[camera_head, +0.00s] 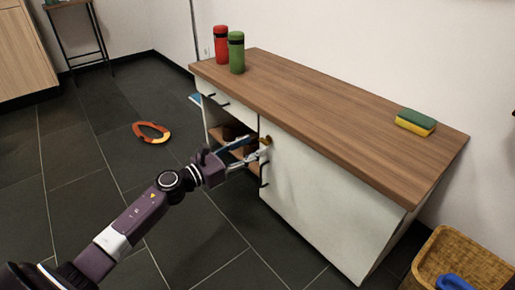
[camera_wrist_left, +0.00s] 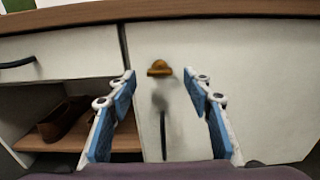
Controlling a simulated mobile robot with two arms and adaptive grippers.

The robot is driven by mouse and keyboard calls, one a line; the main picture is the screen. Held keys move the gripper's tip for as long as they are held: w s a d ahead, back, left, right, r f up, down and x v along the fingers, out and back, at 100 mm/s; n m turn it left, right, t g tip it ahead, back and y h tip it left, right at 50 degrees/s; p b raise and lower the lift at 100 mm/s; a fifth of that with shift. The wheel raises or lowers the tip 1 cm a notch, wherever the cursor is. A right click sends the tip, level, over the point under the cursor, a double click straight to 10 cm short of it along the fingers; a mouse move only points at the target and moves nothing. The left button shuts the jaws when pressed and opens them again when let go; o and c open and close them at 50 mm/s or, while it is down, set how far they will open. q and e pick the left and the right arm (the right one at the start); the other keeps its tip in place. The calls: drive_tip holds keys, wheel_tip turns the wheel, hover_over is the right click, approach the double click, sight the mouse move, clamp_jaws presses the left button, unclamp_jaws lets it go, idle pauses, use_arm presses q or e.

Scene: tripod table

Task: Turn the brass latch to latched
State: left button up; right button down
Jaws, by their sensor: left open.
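The brass latch (camera_head: 266,140) is a small golden piece high on the white cabinet door (camera_head: 318,200), near the edge beside the open compartment. In the left wrist view the latch (camera_wrist_left: 159,69) has a rounded top and a wider bar lying roughly level. My left gripper (camera_head: 254,149) is open in front of the door. In the left wrist view its blue-padded fingers (camera_wrist_left: 159,77) stand to either side of the latch, with visible gaps; I cannot tell how far off the door they are. My right gripper is not in view.
A dark handle (camera_wrist_left: 163,135) is below the latch. Left of the door, an open compartment holds a brown shoe (camera_wrist_left: 64,120) under a drawer. A red (camera_head: 221,45) and a green canister (camera_head: 236,53) and a sponge (camera_head: 415,122) stand on top. A wicker basket (camera_head: 440,252) is at right.

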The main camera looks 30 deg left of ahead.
sight(262, 141)
use_arm(q)
drive_tip(key=shift+b+x, duration=0.3)
drive_tip(key=shift+x, duration=1.2)
drive_tip(key=c, duration=1.1)
drive_tip(key=shift+c, duration=0.2)
